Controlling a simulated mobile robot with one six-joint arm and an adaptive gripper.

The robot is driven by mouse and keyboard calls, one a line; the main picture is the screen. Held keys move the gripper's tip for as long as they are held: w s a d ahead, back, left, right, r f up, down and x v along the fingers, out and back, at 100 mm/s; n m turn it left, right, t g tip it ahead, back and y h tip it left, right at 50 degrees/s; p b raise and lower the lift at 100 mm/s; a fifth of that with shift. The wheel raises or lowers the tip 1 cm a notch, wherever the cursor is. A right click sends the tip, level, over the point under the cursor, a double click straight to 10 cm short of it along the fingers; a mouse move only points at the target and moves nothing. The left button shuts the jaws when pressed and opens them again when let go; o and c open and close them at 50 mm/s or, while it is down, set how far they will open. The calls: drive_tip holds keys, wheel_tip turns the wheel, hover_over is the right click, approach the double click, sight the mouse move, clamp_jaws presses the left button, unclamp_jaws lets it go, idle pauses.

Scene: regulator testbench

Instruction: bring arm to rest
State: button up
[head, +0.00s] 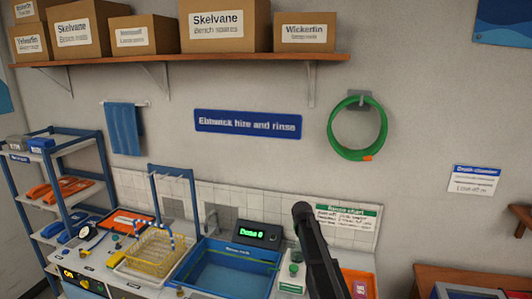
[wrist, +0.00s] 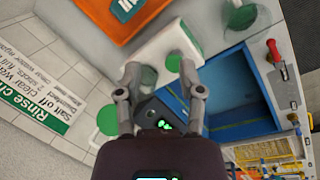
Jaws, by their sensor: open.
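My gripper (wrist: 160,68) is open, with its two grey fingers spread apart and nothing between them. In the wrist view it hangs over the bench. Beyond the fingertips is a white block (wrist: 160,45) with green round parts. The dark display box (wrist: 160,118) with green digits shows between the fingers, farther off. In the head view my dark arm rises in front of the bench at the lower middle. My gripper cannot be made out there.
The blue basin (head: 228,272) is left of my arm, beside a yellow wire rack (head: 152,250). The display box (head: 259,234) stands behind it. A green hose (head: 331,135) hangs on the wall below a shelf (head: 180,60) of boxes.

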drive_tip(key=s+f+m+y+b, duration=0.1)
drive_tip(key=s+f+m+b, duration=0.2)
drive_tip(key=s, duration=1.2)
drive_tip(key=s+f+m+y+b, duration=0.1)
drive_tip(key=s+f+m+b, duration=0.3)
drive_tip(key=s, duration=1.1)
wheel_tip(320, 180, down, 5)
drive_tip(key=b, duration=0.3)
drive_tip(key=shift+s+r+y, duration=0.15)
drive_tip(key=shift+s+y, duration=0.15)
drive_tip(key=shift+s, duration=0.05)
